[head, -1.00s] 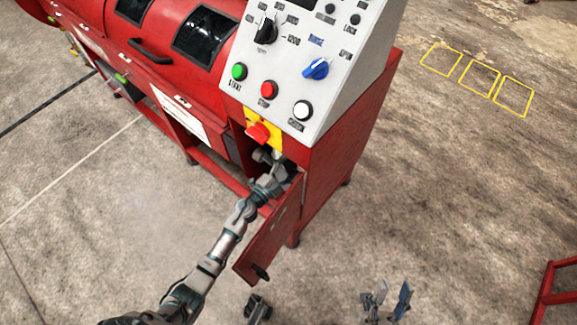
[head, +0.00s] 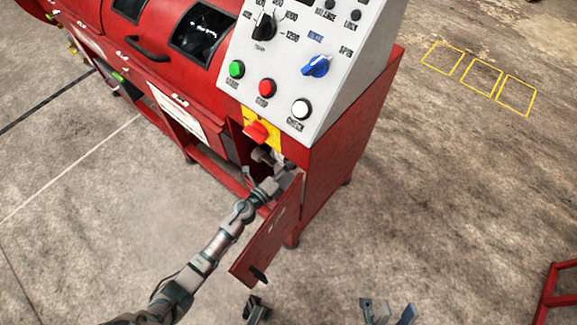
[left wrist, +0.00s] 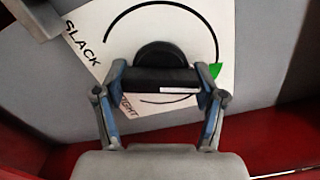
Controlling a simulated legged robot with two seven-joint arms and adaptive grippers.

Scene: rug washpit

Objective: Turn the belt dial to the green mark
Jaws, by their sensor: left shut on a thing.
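The belt dial (left wrist: 155,60) is a black knob on a white plate (left wrist: 190,22) in the left wrist view. The plate carries the words SLACK and TIGHT, a black arc and a green mark (left wrist: 216,70) at the right. My left gripper (left wrist: 165,80) is shut on the dial, one finger on each side of its bar. The white line (left wrist: 178,90) on the bar lies towards its right end, and the green mark is just beyond the right fingertip. In the head view the dial is hidden inside the red machine, where my left arm reaches in. My right gripper (head: 388,312) is open and empty at the bottom.
A red door (head: 268,243) stands open right beside my left arm. Above the opening are a red stop knob on yellow (head: 256,132) and a sloping control panel (head: 335,75) with buttons and knobs. Free floor lies to the right, with a red frame (head: 560,290) at the edge.

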